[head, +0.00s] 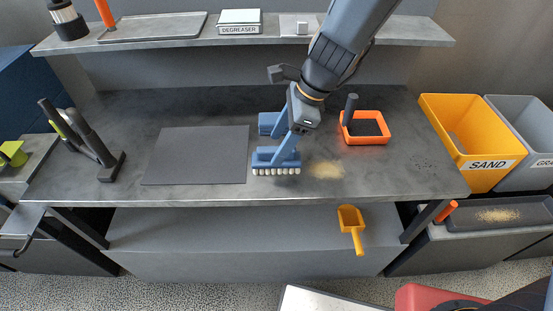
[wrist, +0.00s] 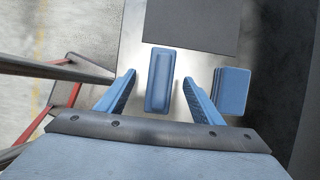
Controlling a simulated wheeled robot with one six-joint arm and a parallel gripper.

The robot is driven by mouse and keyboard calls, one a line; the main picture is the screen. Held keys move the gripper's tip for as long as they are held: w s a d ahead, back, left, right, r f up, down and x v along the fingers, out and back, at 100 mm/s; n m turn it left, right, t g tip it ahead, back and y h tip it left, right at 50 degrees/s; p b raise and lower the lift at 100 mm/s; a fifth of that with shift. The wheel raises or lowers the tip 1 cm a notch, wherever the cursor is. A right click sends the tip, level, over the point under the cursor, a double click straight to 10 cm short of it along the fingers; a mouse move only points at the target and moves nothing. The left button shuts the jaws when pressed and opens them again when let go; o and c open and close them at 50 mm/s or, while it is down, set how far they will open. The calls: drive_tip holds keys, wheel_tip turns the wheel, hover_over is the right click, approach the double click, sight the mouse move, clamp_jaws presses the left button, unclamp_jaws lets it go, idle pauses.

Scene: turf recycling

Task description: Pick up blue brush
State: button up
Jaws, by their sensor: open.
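The blue brush (head: 263,157) lies on the grey workbench just right of the dark mat, with its pale bristles facing the front edge. In the wrist view the blue brush (wrist: 159,95) shows as a long block between my two blue fingers, with a gap on each side. My gripper (head: 281,146) is open above the brush and hides part of it in the head view; its fingers also show in the wrist view (wrist: 160,76). A blue block or stack of pads (head: 268,122) sits behind the brush, beyond the right finger in the wrist view (wrist: 232,90).
The dark mat (head: 197,155) lies left of the brush. An orange tray (head: 366,139) with a dark handled tool and a sand patch (head: 326,170) lie to the right. A black tool stand (head: 108,165) is at far left. A shelf (head: 170,40) runs behind; yellow SAND bin (head: 460,120) stands right.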

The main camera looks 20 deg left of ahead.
sight(271, 158)
drive_tip(key=shift+w+p+x, duration=0.1)
drive_tip(key=shift+p+x, duration=0.2)
drive_tip(key=shift+x, duration=1.35)
drive_tip(key=shift+w+p+x, duration=0.15)
drive_tip(key=shift+p+x, duration=0.15)
drive_tip(key=shift+x, duration=1.4)
drive_tip(key=shift+d, duration=0.15)
drive_tip(key=shift+c, duration=0.2)
drive_tip(key=c, duration=1.3)
drive_tip(key=shift+o, duration=0.2)
drive_tip(key=shift+r+b, duration=0.35)
drive_tip(key=shift+r, duration=4.65)
drive_tip(key=o, duration=0.6)
drive_tip(key=shift+c, duration=1.6)
drive_tip(key=shift+s, duration=0.1)
